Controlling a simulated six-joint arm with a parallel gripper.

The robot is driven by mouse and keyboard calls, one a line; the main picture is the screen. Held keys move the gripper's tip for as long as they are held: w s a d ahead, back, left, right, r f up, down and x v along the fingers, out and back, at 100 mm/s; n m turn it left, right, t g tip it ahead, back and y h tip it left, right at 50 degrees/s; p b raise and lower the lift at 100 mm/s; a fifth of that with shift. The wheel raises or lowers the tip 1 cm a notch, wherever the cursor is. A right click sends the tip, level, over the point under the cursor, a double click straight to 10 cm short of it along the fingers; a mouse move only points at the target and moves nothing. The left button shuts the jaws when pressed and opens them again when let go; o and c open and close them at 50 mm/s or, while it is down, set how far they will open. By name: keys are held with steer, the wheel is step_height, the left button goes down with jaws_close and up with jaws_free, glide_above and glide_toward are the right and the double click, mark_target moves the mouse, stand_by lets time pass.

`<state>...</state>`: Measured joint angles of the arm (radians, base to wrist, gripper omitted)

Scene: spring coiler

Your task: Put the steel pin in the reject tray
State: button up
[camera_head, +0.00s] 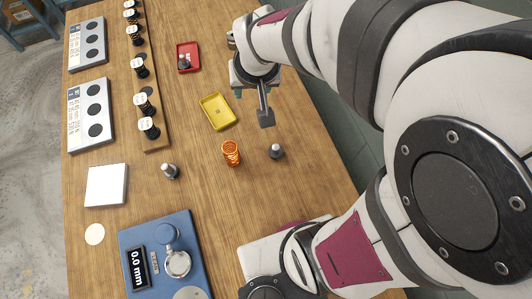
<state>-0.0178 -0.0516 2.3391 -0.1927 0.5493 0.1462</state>
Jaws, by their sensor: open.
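Several similar grey pins with dark bases are in view, and I cannot tell which is the steel pin. One pin (184,62) stands in the small red tray (195,48), which I take to be the reject tray. Another grey pin (276,152) stands on the wooden table right of an orange coil spring (231,153). A third grey pin (169,171) stands near the white square block. My gripper (254,93) is open above the table, right of the red tray; its fingers are partly hidden, and I see nothing held.
A yellow tray (218,111) lies between the red tray and the spring. A wooden rail with several black-and-white pieces (140,68) runs along the left. A blue gauge (160,254) with a display stands in front. White block (106,185) and panels (91,115) are at left.

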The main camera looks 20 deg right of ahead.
steer(key=s+a+r+m+g+y, duration=0.1)
steer(key=s+g, duration=0.1)
steer(key=s, duration=0.8)
steer(key=s+a+r+m+g+y, duration=0.1)
steer(key=s+a+m+g, duration=0.1)
steer(key=s, duration=0.8)
steer(key=shift+a+r+g, duration=0.25)
steer(key=shift+r+g, duration=0.05)
steer(key=shift+r, duration=0.05)
